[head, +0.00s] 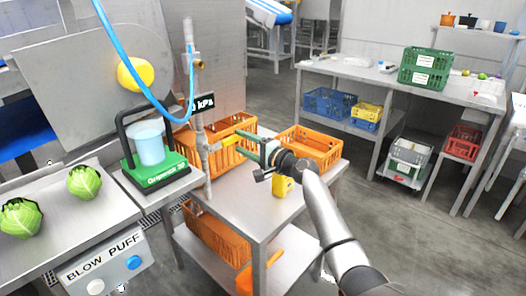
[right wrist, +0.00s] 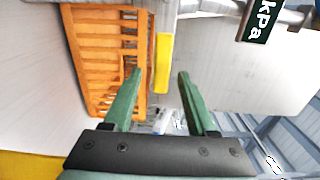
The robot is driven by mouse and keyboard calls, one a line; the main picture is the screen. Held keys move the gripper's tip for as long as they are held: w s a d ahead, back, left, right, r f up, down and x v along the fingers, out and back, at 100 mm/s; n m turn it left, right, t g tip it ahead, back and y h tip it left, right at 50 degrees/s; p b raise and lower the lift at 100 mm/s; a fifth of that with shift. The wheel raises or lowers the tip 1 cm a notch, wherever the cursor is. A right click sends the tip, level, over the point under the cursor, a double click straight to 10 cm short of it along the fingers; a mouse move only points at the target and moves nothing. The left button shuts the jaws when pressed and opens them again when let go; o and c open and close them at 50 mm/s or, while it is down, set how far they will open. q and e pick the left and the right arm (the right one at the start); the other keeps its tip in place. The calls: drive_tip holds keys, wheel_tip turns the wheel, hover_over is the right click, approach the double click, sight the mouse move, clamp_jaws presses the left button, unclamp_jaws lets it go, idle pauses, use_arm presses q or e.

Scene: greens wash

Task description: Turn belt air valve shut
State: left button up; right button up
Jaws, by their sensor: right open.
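The belt air valve's yellow handle (head: 231,140) sticks out to the right from a grey upright pipe (head: 204,160). It also shows in the right wrist view as a yellow bar (right wrist: 163,64). My right gripper (head: 240,143), with green fingers, is open at the handle's outer end. In the wrist view the handle lies between the lines of the two fingertips (right wrist: 158,82), with a gap on each side, closer to the right finger. No grip on it shows. My left gripper is not in view.
A kPa display (head: 202,103) sits on the pipe, with a blue hose (head: 125,60) nearby. Orange crates (head: 318,146) stand on the steel table around the gripper. A yellow item (head: 283,186) stands below it. A green-based device (head: 155,170) is at left.

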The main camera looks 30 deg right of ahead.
drive_tip(key=v, duration=1)
drive_tip(key=shift+s, duration=0.3)
drive_tip(key=shift+d, duration=0.1)
